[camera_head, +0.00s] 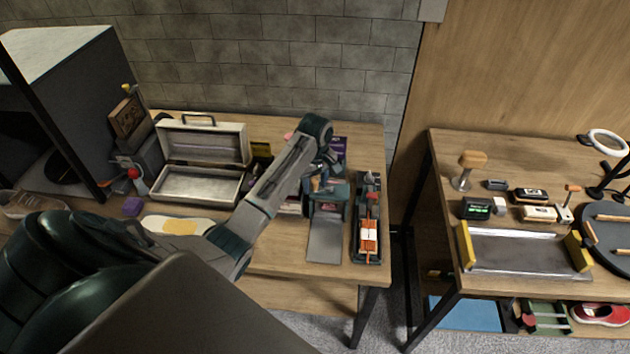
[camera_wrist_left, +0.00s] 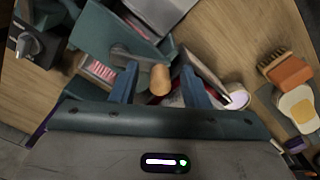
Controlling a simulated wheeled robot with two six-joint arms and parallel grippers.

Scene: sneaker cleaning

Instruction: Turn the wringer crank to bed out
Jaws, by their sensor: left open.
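The wringer (camera_head: 338,203) is a teal box-like device at the right part of the left workbench, with a grey bed plate (camera_head: 325,242) sticking out at its front. In the left wrist view the teal wringer body (camera_wrist_left: 98,38) fills the upper left. Its crank has a grey arm and a wooden knob (camera_wrist_left: 160,80). My left gripper (camera_head: 320,180) is above and behind the wringer. In the left wrist view its blue fingers (camera_wrist_left: 158,88) are open, with the wooden knob between them; whether either touches it I cannot tell. My right gripper is not in view.
An orange-and-black device (camera_head: 368,235) stands close right of the wringer. An open cream case (camera_head: 198,184) is to the left. A brush (camera_wrist_left: 287,69) lies at the right in the wrist view. A second table (camera_head: 520,285) with a metal tray stands right, across a gap.

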